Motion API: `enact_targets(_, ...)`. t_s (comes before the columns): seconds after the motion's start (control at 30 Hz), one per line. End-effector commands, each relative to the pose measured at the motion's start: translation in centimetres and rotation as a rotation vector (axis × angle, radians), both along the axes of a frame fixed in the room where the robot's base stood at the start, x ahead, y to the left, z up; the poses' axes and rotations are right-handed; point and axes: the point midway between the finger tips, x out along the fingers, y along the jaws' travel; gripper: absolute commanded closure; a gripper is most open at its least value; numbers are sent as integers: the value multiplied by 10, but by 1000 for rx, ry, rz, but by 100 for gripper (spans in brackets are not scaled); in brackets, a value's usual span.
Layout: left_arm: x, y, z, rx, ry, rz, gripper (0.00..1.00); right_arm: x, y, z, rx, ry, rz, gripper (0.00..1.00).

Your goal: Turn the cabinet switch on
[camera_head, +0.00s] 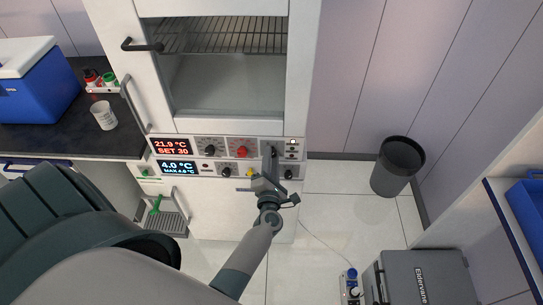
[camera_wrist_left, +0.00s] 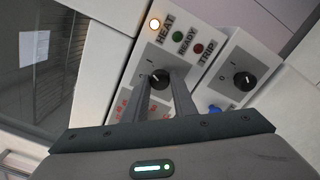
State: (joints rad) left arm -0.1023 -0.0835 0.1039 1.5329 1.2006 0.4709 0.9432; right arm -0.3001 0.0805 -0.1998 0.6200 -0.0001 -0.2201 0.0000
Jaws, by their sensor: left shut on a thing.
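The cabinet (camera_head: 230,80) has a control panel (camera_head: 225,149) below its glass-fronted chamber. My left gripper (camera_head: 269,158) reaches up to the right part of this panel. In the left wrist view the black rotary switch (camera_wrist_left: 160,79) sits between my left fingertips (camera_wrist_left: 160,84), which are shut on it. Above it are lamps marked HEAT, READY and TRIP. The HEAT lamp (camera_wrist_left: 155,23) glows; the green and red ones look dim. The switch's exact setting is hard to read. My right gripper is not in view.
A second black knob (camera_wrist_left: 243,81) sits on the neighbouring panel, close to my fingers. A red knob (camera_head: 242,152) and red and blue displays are further left. A dark bin (camera_head: 397,165) and a grey box (camera_head: 425,278) stand at the right.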

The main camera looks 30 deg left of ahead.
Motion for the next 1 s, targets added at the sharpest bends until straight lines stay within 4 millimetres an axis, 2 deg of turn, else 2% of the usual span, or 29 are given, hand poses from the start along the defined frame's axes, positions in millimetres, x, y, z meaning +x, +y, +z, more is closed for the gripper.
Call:
enact_targets(0.3,0,0,-1,82,53,0,98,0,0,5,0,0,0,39)
enact_targets(0.7,0,0,-1,88,57,0,98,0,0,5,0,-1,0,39)
enact_targets(0.73,-1,0,-1,88,57,0,68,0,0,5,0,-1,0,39)
enact_targets(0.77,-1,0,-1,88,57,0,61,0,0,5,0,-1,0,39)
enact_targets(0.8,0,0,-1,88,57,0,57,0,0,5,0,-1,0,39)
enact_targets(1.0,0,0,0,88,55,-1,57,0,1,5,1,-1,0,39)
